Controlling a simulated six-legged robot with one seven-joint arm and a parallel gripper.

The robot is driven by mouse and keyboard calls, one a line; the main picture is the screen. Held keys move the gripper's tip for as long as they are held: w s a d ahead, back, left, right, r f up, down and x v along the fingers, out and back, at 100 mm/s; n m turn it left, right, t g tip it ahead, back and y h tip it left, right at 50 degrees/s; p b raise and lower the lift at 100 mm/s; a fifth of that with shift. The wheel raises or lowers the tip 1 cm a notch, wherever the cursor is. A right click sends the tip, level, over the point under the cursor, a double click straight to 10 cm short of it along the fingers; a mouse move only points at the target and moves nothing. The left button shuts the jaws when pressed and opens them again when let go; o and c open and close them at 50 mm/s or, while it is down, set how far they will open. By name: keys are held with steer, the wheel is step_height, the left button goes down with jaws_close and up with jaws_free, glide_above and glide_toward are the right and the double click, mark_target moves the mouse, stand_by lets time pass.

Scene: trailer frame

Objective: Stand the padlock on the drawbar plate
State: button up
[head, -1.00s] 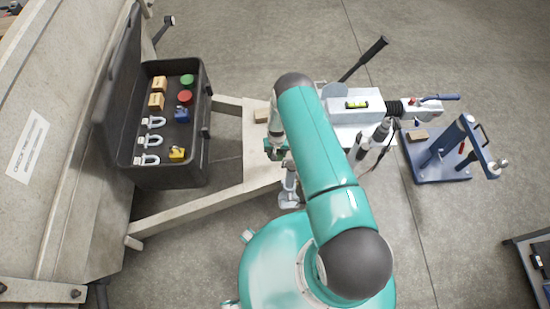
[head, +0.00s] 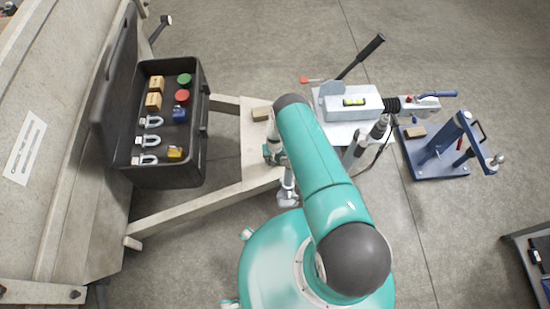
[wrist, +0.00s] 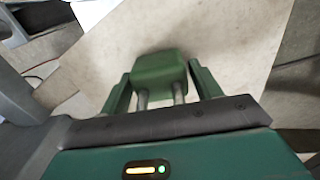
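A green padlock (wrist: 160,72) is between the two fingers of my gripper (wrist: 160,76) in the wrist view, its body pointing away from the palm and its shackle bars toward it. The fingers lie close along both sides of it. The pale drawbar plate (wrist: 225,35) fills the background beyond the padlock; any gap between them is hard to judge. In the head view my gripper (head: 270,153) is over the drawbar plate (head: 257,172), left of my arm, which partly hides it. The padlock is too small there to make out clearly.
A black toolbox (head: 205,125) at left holds shackles, boxes, round red and green items, and blue and yellow padlocks. The hitch coupling (head: 355,103) and a blue stand (head: 440,168) are at right.

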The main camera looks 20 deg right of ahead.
steer(key=shift+o, duration=0.9)
step_height(320, 180, up, 12)
steer(key=shift+w+r, duration=0.1)
steer(key=shift+r, duration=0.05)
steer(key=w+r+t, duration=0.1)
steer(key=w+r, duration=0.1)
steer(key=r, duration=1.3)
steer(key=w+r+t, duration=0.1)
steer(key=w+r, duration=0.1)
steer(key=r, duration=1.3)
steer(key=s+a+r+n+t, duration=0.1)
steer(key=s+r, duration=0.3)
steer(key=r, duration=0.5)
steer(key=s+r, duration=0.4)
steer(key=r, duration=0.6)
steer(key=s+r+t, duration=0.1)
steer(key=s+r, duration=0.3)
steer(key=s, duration=0.4)
steer(key=s+a+r, duration=0.1)
steer(key=s+r, duration=0.4)
steer(key=s, duration=0.3)
steer(key=s+r+n+t, duration=0.1)
steer(key=s+r, duration=0.3)
steer(key=s, duration=0.4)
steer(key=shift+a+r+t, duration=0.2)
steer(key=shift+r+t, duration=0.05)
steer(key=shift+t, duration=0.05)
